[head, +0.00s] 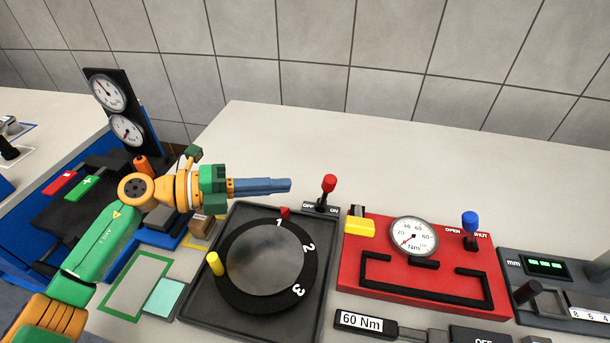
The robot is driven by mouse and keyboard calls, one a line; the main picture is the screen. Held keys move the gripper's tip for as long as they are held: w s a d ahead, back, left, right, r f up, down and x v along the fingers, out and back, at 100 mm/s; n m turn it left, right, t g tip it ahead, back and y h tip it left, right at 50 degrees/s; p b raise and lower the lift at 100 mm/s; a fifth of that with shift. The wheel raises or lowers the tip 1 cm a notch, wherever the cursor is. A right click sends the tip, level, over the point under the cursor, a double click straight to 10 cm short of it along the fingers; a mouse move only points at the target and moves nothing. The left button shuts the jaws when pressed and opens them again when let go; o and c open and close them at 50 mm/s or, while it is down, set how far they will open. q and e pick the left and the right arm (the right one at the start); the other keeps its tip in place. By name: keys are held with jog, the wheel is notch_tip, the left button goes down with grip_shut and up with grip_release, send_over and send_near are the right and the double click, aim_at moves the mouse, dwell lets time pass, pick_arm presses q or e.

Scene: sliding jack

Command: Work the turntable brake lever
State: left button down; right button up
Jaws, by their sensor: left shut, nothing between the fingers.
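The brake lever (328,188) has a red knob and stands near the back right corner of the black turntable base (205,308), by a label that reads OFF and ON. It looks nearly upright, so I cannot tell its exact setting. The turntable (268,259) has a grey disc, a dark ring numbered 1, 2, 3 and a yellow peg (214,263). A small red marker sits by the 1. My left gripper (289,185) is shut and empty, pointing right above the back of the turntable, with its tips left of the red knob and apart from it. My right gripper is not in view.
A red panel (360,291) with a gauge, a black handle and a blue-knobbed lever (470,225) stands to the right. A torque wrench (375,324) marked 60 Nm lies in front. The table behind the turntable is clear.

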aim_at(329, 185)
pick_arm(q)
jog(key=p+x, duration=0.1)
jog(key=x, duration=0.3)
jog(key=shift+w+d, duration=0.1)
jog(key=shift+d, duration=0.3)
jog(key=shift+w+d+f, duration=0.2)
jog(key=shift+d+f, duration=0.05)
jog(key=shift+d, duration=0.3)
jog(key=p, duration=0.2)
jog(key=d+r+y+p, duration=0.1)
jog(key=p, duration=0.2)
jog(key=shift+s+d+r, duration=0.1)
jog(key=shift+s+d, duration=0.1)
jog(key=shift+d, duration=0.05)
jog(key=shift+s+d, duration=0.1)
jog(key=shift+d, duration=0.15)
jog(key=shift+f, duration=0.3)
